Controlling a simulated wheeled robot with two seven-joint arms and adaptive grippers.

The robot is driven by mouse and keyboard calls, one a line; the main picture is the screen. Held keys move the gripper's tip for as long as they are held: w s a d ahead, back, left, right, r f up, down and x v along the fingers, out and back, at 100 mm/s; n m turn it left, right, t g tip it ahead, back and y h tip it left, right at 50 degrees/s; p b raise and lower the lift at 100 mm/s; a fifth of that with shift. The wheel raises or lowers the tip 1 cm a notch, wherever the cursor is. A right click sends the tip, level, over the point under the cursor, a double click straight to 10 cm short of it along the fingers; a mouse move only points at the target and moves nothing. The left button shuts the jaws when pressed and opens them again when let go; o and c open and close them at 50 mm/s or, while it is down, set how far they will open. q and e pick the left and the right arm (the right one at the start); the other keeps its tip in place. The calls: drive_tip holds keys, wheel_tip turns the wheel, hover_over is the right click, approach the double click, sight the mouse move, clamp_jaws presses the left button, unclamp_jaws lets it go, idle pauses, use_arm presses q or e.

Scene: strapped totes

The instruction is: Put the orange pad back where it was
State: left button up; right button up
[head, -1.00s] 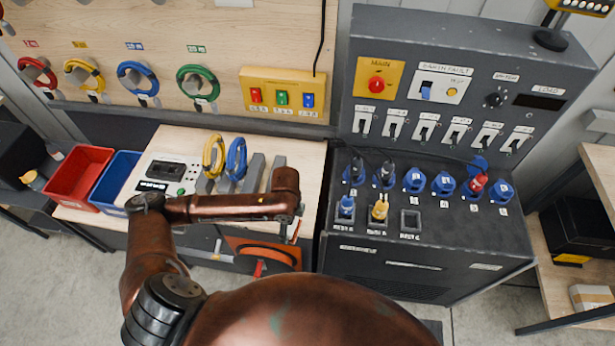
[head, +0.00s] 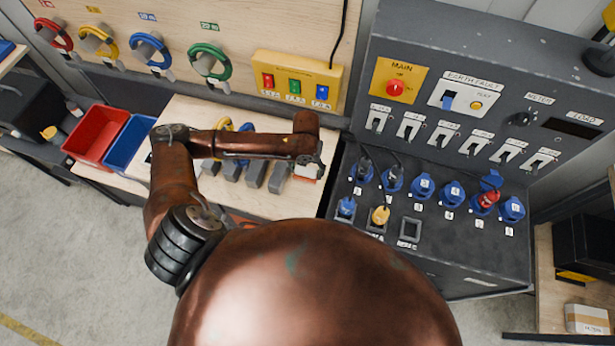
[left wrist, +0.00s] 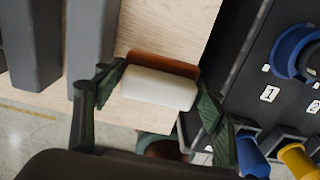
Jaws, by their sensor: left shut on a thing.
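The orange pad (left wrist: 165,62) shows in the left wrist view as an orange-brown strip with a white block along it. My left gripper (left wrist: 158,90) has its two dark green fingers at the ends of the white block and is shut on it. The pad lies over the pale wooden bench top near its right edge; whether it touches the wood I cannot tell. In the head view my left gripper (head: 308,168) is at the bench's right end, with a small orange bit of the pad (head: 303,179) below it. My right gripper is not in view.
Several grey upright blocks (head: 254,174) stand on the bench (head: 275,207) left of my gripper. The dark socket console (head: 345,185) adjoins the bench on the right, with blue and yellow plugs. Red (head: 95,157) and blue (head: 127,165) bins are at far left.

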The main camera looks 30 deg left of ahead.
sight(306, 169)
use_arm(q)
drive_tip(key=shift+f, duration=3.3)
drive_tip(key=shift+f, duration=0.15)
drive_tip(key=o, duration=0.8)
wheel_tip(306, 169, up, 12)
drive_tip(key=shift+r, duration=0.2)
